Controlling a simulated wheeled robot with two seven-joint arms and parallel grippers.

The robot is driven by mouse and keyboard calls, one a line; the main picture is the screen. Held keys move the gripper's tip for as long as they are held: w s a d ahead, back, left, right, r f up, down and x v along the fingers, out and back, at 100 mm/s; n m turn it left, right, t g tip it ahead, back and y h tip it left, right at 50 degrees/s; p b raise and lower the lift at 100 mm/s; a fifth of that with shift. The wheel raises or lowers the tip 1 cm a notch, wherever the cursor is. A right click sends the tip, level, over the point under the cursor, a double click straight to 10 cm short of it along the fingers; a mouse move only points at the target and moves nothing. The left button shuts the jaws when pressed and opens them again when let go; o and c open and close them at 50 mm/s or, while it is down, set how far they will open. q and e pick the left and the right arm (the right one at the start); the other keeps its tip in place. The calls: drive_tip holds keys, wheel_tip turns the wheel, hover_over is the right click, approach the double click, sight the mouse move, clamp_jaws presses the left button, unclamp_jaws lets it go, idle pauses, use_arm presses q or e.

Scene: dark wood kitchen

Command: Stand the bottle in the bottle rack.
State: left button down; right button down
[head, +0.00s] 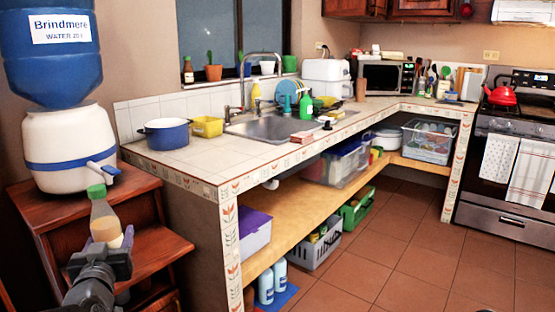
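The bottle (103,212) has a green cap and a clear body with pale beige contents. It is at the left, nearly upright with a slight tilt, in front of the wooden stand. My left gripper (108,234) comes up from the lower left and is shut around the bottle's lower part, hiding its base. I cannot make out a bottle rack with certainty in the head view. My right gripper is not in view.
A wooden stepped stand (60,205) carries a white water crock (70,150) with a blue jug. The tiled counter (190,165) holds a blue pot (166,133) and a sink. Crates and bottles fill the low shelf (275,235) and floor below. The floor at right is clear.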

use_arm(q)
drive_tip(key=d+f+m+h, duration=0.4)
drive_tip(key=d+f+h, duration=0.1)
drive_tip(key=d, duration=0.5)
drive_tip(key=d+f+m+h, duration=0.3)
drive_tip(key=d+f+h, duration=0.3)
drive_tip(key=d, duration=0.4)
wheel_tip(320, 180, up, 11)
drive_tip(key=w+n+y+p, duration=0.2)
drive_tip(key=y+p, duration=0.3)
drive_tip(key=p, duration=1.5)
drive_tip(key=shift+a+n+t, duration=0.15)
drive_tip(key=shift+n+t, duration=0.25)
drive_tip(key=shift+n, duration=0.3)
drive_tip(key=shift+f, duration=0.15)
